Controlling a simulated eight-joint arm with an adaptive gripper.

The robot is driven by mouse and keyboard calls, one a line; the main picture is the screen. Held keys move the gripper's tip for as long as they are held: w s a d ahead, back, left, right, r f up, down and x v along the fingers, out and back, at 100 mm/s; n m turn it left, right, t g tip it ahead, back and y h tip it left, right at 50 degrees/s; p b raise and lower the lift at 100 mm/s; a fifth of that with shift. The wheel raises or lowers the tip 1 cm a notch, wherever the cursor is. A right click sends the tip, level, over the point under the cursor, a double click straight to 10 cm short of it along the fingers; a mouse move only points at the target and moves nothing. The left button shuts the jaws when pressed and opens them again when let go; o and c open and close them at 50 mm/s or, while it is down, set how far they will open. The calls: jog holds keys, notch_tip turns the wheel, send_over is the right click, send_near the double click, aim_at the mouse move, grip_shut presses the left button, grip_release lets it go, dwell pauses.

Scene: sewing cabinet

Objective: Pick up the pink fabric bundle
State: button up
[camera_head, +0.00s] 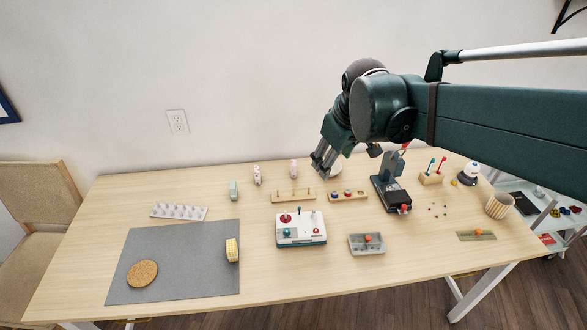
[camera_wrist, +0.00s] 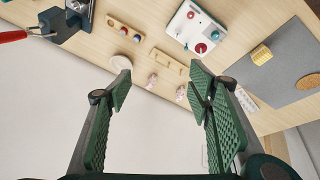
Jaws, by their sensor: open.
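Two small upright pinkish bundles stand near the table's back edge in the head view. The left one (camera_head: 257,175) looks pale with darker pink marks, and the right one (camera_head: 294,169) looks plainer pink. They also show in the wrist view, one (camera_wrist: 181,93) near the right finger and one (camera_wrist: 152,80) nearer the middle. I cannot tell for sure which is the pink fabric bundle. My gripper (camera_head: 322,166) is open and empty above the back of the table, right of both bundles and apart from them. In the wrist view my gripper's fingers (camera_wrist: 160,88) are spread wide.
A teal bundle (camera_head: 234,190) stands left of the pinkish ones. A wooden peg rack (camera_head: 293,196) lies in front of them, and a round pale object (camera_head: 335,170) is partly behind my gripper. A sewing machine (camera_head: 391,193) stands to the right. The wall (camera_head: 225,80) rises behind the table.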

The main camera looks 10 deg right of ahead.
jog(key=w+a+f+n+g, duration=0.1)
jog(key=w+f+n, duration=0.15)
jog(key=w, duration=0.75)
jog(key=n+g+p, duration=0.3)
jog(key=n+p, duration=0.1)
jog(key=n, duration=0.4)
send_over(294, 163)
jog(key=f, duration=2)
jog(key=shift+s+d+f, duration=0.1)
jog(key=shift+d+f, duration=0.1)
jog(key=shift+w+a+f+n+g, duration=0.1)
jog(key=shift+w+f+n+g, duration=0.2)
jog(key=shift+f, duration=0.3)
jog(key=shift+f+b, duration=0.4)
jog(key=shift+f, duration=0.9)
